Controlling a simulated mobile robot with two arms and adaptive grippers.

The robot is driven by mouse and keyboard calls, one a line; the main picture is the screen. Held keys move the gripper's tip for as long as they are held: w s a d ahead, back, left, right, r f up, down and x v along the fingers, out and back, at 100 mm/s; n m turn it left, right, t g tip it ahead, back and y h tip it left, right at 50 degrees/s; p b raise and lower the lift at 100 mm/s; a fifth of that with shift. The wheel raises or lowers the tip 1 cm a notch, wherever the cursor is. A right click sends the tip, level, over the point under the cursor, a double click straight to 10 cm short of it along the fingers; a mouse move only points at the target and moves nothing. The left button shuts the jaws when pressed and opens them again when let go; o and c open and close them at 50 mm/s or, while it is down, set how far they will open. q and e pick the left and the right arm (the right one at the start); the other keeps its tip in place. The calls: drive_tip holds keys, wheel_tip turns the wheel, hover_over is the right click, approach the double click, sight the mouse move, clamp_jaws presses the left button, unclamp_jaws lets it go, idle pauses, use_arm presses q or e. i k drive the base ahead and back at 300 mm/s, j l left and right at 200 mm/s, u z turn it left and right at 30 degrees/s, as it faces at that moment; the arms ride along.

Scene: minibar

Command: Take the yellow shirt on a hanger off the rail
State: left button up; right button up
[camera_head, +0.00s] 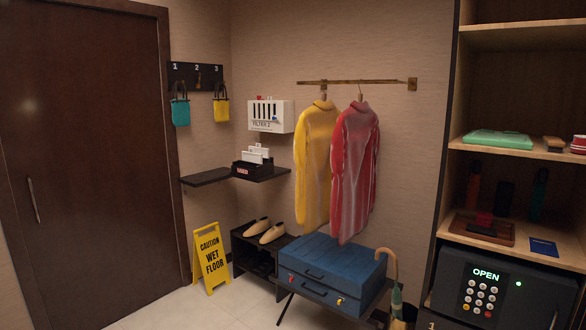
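The yellow shirt (314,165) hangs on a hanger from the wooden rail (345,81) on the back wall. A red shirt (354,172) hangs on its own hanger just right of it, and its left edge is very close to the yellow one. The yellow shirt's hanger hook (323,96) shows below the rail. Neither of my grippers is in view.
A blue suitcase (332,265) lies on a low stand below the shirts. A wall shelf (262,172), a white box (271,116) and shoes (271,233) are to the left. Shelving (447,150) with a safe (500,290) stands right. A yellow wet-floor sign (210,258) stands by the door.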

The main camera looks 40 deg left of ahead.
sight(315, 127)
drive_tip(key=u, duration=1.25)
